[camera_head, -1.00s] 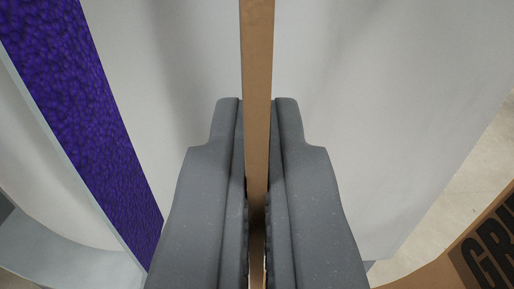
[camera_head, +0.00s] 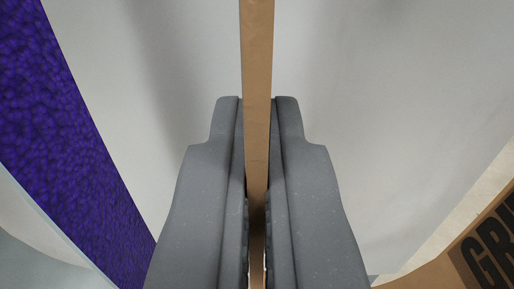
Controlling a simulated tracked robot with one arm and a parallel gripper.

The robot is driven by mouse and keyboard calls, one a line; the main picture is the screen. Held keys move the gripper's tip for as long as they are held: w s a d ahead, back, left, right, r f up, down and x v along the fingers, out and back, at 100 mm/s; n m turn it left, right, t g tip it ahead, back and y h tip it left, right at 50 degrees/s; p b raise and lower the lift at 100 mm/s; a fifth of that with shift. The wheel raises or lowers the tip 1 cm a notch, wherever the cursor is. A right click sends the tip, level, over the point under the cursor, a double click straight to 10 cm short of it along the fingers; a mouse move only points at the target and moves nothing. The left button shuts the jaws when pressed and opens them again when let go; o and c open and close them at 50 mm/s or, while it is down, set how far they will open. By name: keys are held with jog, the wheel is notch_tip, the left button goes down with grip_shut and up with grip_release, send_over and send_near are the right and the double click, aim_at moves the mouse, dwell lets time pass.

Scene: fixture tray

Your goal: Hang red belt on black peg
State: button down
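My gripper (camera_head: 257,180) is shut on a narrow tan-brown strip (camera_head: 257,70). The strip runs from between the fingers straight up past the top edge of the picture. It looks brown, not red, and I cannot tell whether it is the belt seen edge-on. Its lower part is hidden between the two grey fingers. No black peg and no plainly red belt show in this view.
A pale grey-white surface (camera_head: 380,110) fills most of the view behind the gripper. A textured purple band (camera_head: 60,120) slants down the left side. A brown panel with black lettering (camera_head: 480,255) is at the lower right.

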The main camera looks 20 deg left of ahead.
jog(key=shift+w, duration=0.15)
jog(key=shift+x, duration=0.85)
dwell(0.7)
jog(key=shift+f, duration=0.35)
jog(key=c, duration=1.3)
grip_release()
